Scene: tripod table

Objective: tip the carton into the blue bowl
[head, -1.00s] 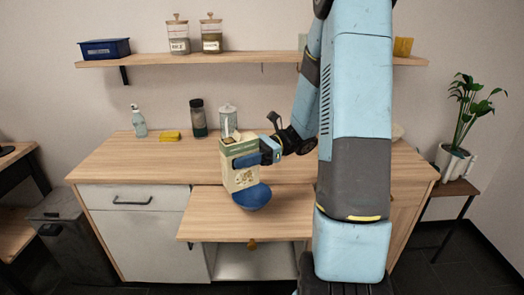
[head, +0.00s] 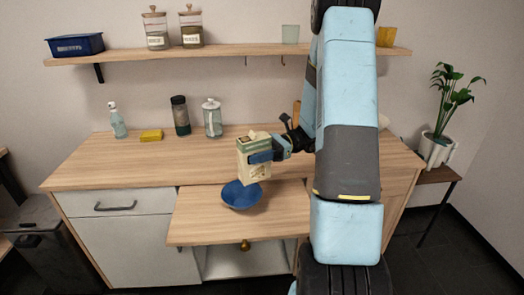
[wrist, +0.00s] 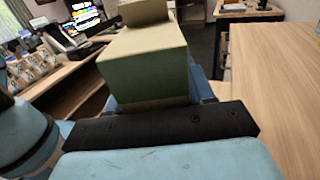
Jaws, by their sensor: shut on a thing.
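The carton (head: 252,160) is cream and green with a printed front, and it is held nearly upright in the air. My gripper (head: 262,157) is shut on the carton from its right side. In the wrist view the carton's green side and top (wrist: 145,60) fill the middle, in front of my gripper. The blue bowl (head: 240,195) sits on the pull-out board, below the carton and slightly to its left. The bowl appears empty from what shows of its inside.
The pull-out board (head: 200,225) juts from the wooden counter (head: 100,165). A soap bottle (head: 117,120), yellow sponge (head: 151,135), dark jar (head: 180,115) and glass jar (head: 212,118) stand at the back left. A wall shelf (head: 230,52) hangs above. The board's left part is clear.

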